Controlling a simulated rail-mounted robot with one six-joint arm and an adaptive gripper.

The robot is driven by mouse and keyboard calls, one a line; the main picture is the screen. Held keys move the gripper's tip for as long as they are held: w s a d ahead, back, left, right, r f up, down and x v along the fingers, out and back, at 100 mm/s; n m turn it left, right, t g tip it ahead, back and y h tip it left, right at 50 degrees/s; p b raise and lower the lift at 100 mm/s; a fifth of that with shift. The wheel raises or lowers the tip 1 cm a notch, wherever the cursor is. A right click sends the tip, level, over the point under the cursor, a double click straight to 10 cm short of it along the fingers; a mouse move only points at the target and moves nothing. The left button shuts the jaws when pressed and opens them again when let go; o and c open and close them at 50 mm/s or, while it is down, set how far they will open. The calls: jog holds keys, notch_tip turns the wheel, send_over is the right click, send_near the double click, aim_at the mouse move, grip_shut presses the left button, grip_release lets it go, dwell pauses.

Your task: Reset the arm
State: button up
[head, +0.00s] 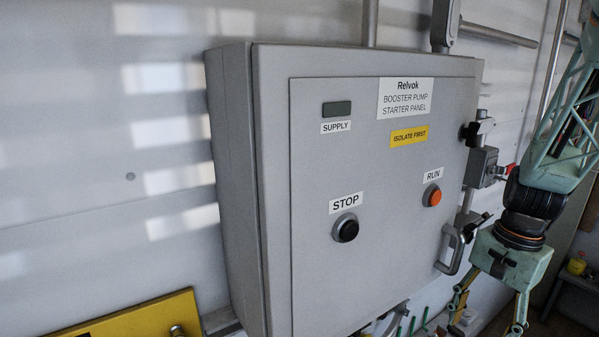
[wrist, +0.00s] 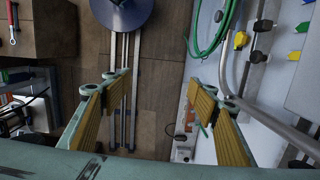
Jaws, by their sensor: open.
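My arm (head: 572,120) comes down the right side of the head view, a pale green lattice link with a dark joint below it. My gripper (head: 490,312) hangs from it, pointing down, to the right of the grey starter panel (head: 385,230). Its fingers are apart and partly cut off by the bottom edge.
The panel's handle (head: 449,250) juts out close to the left of my gripper. A yellow plate (head: 135,318) is at the lower left. In the wrist view, a green hose (wrist: 205,45) and a bent pipe (wrist: 240,65) run along the wall at right.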

jog(key=s+a+r+n+t+b, duration=0.1)
jog(key=s+a+r+n+b, duration=0.2)
jog(key=s+a, duration=0.3)
jog(key=s+a+r+n+t+b, duration=0.2)
jog(key=s+a+r+n+b, duration=0.2)
jog(key=a, duration=0.5)
jog(key=s+a+r+n+t+h+b, duration=0.1)
jog(key=s+a+r+n+b, duration=0.2)
jog(key=s+a+r+n, duration=0.3)
jog(key=shift+s+a+b, duration=0.3)
jog(key=shift+s+a, duration=0.7)
jog(key=shift+s, duration=0.6)
jog(key=shift+d, duration=0.1)
